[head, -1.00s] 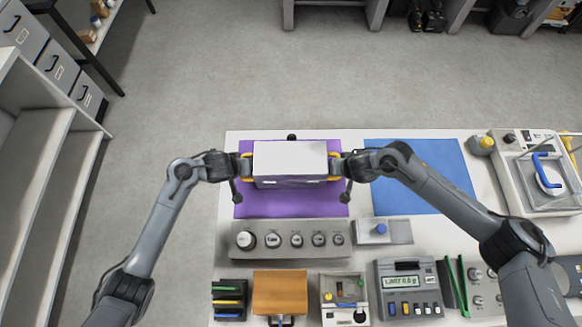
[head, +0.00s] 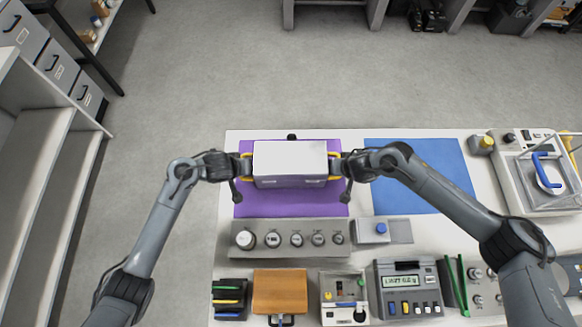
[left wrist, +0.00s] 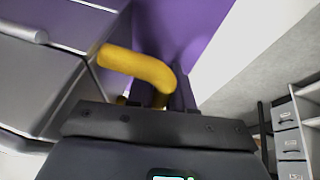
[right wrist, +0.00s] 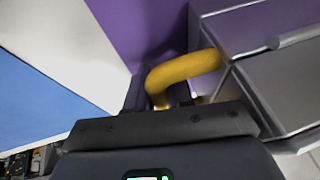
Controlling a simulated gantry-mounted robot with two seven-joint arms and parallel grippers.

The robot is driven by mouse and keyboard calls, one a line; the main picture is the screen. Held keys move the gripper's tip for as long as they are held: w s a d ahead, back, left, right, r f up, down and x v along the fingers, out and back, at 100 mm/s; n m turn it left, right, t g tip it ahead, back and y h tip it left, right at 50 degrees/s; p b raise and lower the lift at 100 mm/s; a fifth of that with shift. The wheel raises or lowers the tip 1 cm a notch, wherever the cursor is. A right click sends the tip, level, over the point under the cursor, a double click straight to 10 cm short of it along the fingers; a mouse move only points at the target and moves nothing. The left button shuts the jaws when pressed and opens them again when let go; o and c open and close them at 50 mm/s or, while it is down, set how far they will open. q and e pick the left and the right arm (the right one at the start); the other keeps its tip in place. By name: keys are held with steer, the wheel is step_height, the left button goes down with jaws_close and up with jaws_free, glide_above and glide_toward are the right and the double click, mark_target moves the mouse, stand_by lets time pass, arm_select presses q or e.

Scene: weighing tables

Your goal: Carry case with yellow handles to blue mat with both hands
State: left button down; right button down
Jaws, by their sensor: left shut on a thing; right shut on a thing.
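The white-topped case (head: 290,158) is over the purple mat (head: 290,208) in the head view. Its yellow handles stick out at its left and right ends. My left gripper (head: 240,166) is shut on the left yellow handle, which shows in the left wrist view (left wrist: 140,66). My right gripper (head: 341,165) is shut on the right yellow handle, which shows in the right wrist view (right wrist: 185,70). Whether the case touches the purple mat or is slightly above it, I cannot tell. The blue mat (head: 430,190) lies to the right, bare, partly covered by my right arm.
A weight block (head: 262,252) with several weights and a small grey plate with a blue knob (head: 380,229) sit in front of the mats. A balance (head: 548,185) stands right of the blue mat. An orange-brown box (head: 280,292) and instruments line the front.

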arm_select(q)
steer(key=shift+r, duration=0.25)
arm_select(e)
steer(key=shift+r, duration=0.25)
